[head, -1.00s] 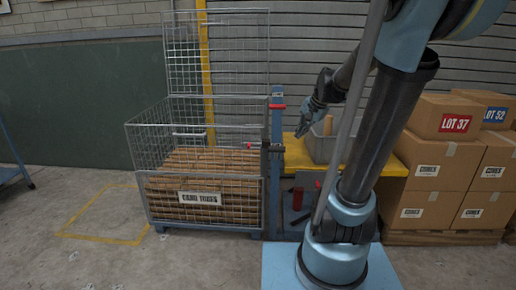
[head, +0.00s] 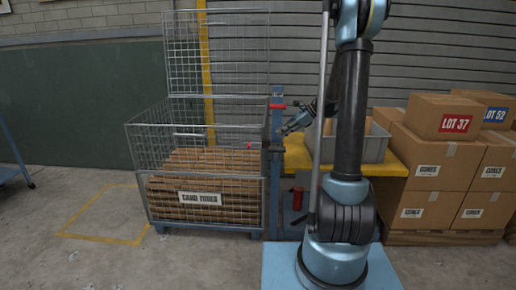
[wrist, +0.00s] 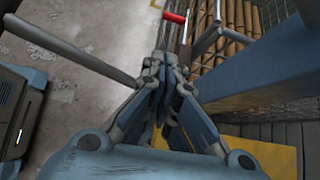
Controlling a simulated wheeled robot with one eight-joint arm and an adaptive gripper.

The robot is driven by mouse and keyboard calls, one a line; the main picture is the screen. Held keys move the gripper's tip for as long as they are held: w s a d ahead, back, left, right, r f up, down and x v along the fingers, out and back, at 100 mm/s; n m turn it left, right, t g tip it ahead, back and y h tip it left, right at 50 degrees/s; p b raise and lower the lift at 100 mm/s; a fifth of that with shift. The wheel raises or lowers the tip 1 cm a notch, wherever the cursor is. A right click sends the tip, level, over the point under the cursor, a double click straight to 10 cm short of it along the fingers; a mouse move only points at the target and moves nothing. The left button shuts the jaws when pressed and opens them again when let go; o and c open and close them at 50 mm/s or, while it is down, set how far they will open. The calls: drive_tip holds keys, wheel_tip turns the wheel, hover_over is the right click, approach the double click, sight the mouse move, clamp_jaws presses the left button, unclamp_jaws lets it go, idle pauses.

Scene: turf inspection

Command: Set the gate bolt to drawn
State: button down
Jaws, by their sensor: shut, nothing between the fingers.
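A mesh cage (head: 150,150) stands left of a blue post (head: 276,180). A small red knob (head: 249,145) shows at the cage's right front, near the post. A red handle (head: 278,106) sticks out higher on the post. A red grip on a metal rod (wrist: 175,17) shows at the top of the wrist view; I cannot tell which of these belongs to the gate bolt, nor its setting. My gripper (head: 285,130) is shut and empty beside the post, below the higher red handle. In the wrist view its closed fingers (wrist: 165,62) point towards the red grip, apparently apart from it.
A yellow bench (head: 392,165) with a grey bin (head: 374,148) stands right of the post, behind my arm. Cartons (head: 440,160) are stacked further right. The floor before the cage is clear.

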drive_tip(key=shift+w+a+f+m+y, duration=0.1)
drive_tip(key=shift+w+f+m+y, duration=0.25)
drive_tip(key=shift+w+f, duration=0.2)
drive_tip(key=x, duration=0.8)
drive_tip(key=r+x, duration=0.1)
drive_tip(key=x, duration=0.3)
drive_tip(key=shift+s+a+f, duration=0.15)
drive_tip(key=shift+a+f, duration=0.05)
drive_tip(key=shift+a, duration=0.35)
drive_tip(key=shift+a+f, duration=0.1)
drive_tip(key=shift+a, duration=0.5)
drive_tip(key=shift+a, duration=2.55)
drive_tip(key=shift+d, duration=0.15)
